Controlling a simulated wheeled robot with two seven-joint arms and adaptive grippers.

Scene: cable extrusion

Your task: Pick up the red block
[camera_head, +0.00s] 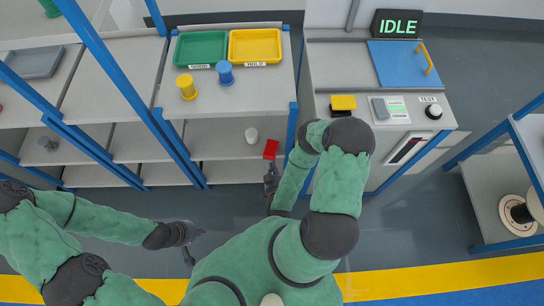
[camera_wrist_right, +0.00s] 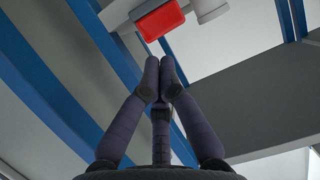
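The red block (camera_head: 270,149) is at the front right of the lower shelf, just beyond my right gripper (camera_head: 270,178). In the right wrist view the red block (camera_wrist_right: 161,20) is at the top, past the fingertips, with a visible gap between. There the fingers of my right gripper (camera_wrist_right: 165,65) are brought together with nothing between them. My left gripper (camera_head: 195,245) is at the lower left over the floor, away from the shelves. Its fingers look spread and empty.
Blue posts (camera_head: 291,125) flank the shelf. Above are a green tray (camera_head: 201,47), a yellow tray (camera_head: 255,46) and two spools. A test machine (camera_head: 335,75) stands right.

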